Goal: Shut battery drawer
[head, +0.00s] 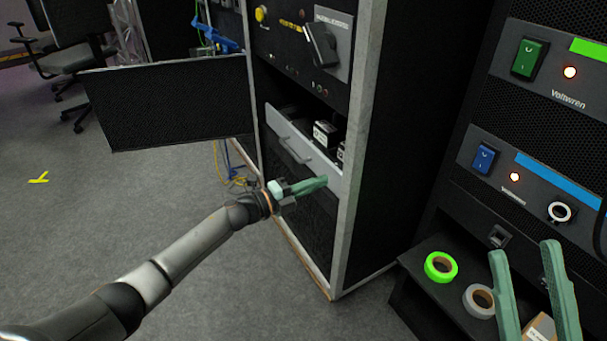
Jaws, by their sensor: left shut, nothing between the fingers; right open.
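The battery drawer (287,136) is a grey-fronted drawer with a bar handle in the middle rack. It stands partly out, and small dark boxes with pale labels (325,133) show inside it. My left gripper (322,183) is shut and empty. Its green fingers are at the lower right part of the drawer front; I cannot tell whether they touch it. My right gripper (530,285) is open at the lower right, in front of a low shelf, away from the drawer.
A dark mesh panel door (170,100) hangs open left of the rack. On the right, a green tape roll (441,266) and a grey tape roll (480,300) lie on a black shelf (425,292) below switch panels. An office chair (70,55) stands at the back left.

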